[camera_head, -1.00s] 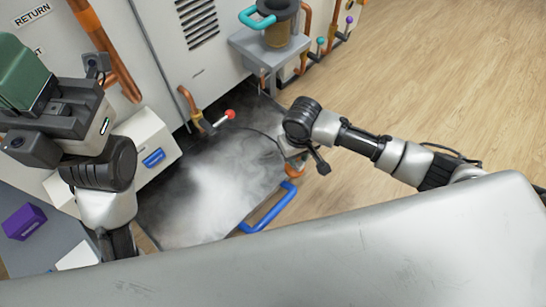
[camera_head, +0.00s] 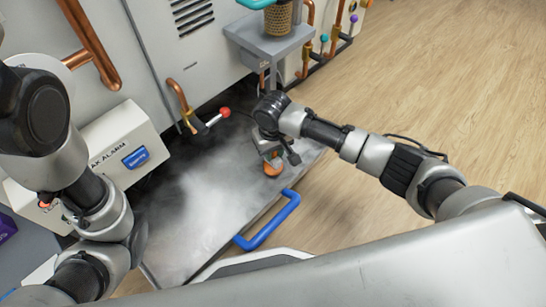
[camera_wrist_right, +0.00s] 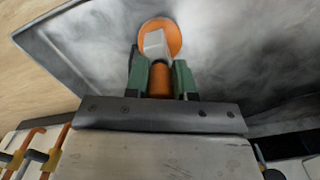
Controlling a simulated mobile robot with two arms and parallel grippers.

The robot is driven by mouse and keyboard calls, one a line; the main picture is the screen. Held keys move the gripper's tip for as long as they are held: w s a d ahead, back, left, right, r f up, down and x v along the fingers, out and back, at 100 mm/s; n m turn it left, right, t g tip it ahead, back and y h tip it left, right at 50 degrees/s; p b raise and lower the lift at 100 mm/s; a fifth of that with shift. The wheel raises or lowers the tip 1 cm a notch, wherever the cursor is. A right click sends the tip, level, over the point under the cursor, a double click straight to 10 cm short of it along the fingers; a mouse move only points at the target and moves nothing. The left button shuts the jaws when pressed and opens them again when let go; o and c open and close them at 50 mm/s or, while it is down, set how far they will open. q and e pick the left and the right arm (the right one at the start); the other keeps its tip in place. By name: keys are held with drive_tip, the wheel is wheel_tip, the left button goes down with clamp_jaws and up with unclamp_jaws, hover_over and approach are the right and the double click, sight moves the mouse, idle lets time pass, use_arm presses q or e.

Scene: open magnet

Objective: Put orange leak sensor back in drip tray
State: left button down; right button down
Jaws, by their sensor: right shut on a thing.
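The orange leak sensor (camera_head: 273,166) shows below my right gripper (camera_head: 270,152) in the head view. In the right wrist view, the green fingers of my right gripper (camera_wrist_right: 160,80) are shut on the orange stem of the leak sensor (camera_wrist_right: 161,82). A pale block and a round orange end (camera_wrist_right: 172,32) show beyond the fingertips. The sensor is over the right part of the grey drip tray (camera_head: 180,215), low and near its surface. I cannot tell whether it touches. The tray also shows in the right wrist view (camera_wrist_right: 100,50). My left gripper is out of view.
A blue handle (camera_head: 268,222) is on the tray's front edge. White mist covers part of the tray. A red-knobbed valve lever (camera_head: 214,118) stands behind it. A white alarm box (camera_head: 125,150) is at left. Wooden floor (camera_head: 430,80) is open at right.

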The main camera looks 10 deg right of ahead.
drive_tip(key=shift+f, duration=0.45)
drive_tip(key=shift+r, duration=0.1)
drive_tip(key=c, duration=0.9)
unclamp_jaws()
drive_tip(key=shift+c, duration=0.2)
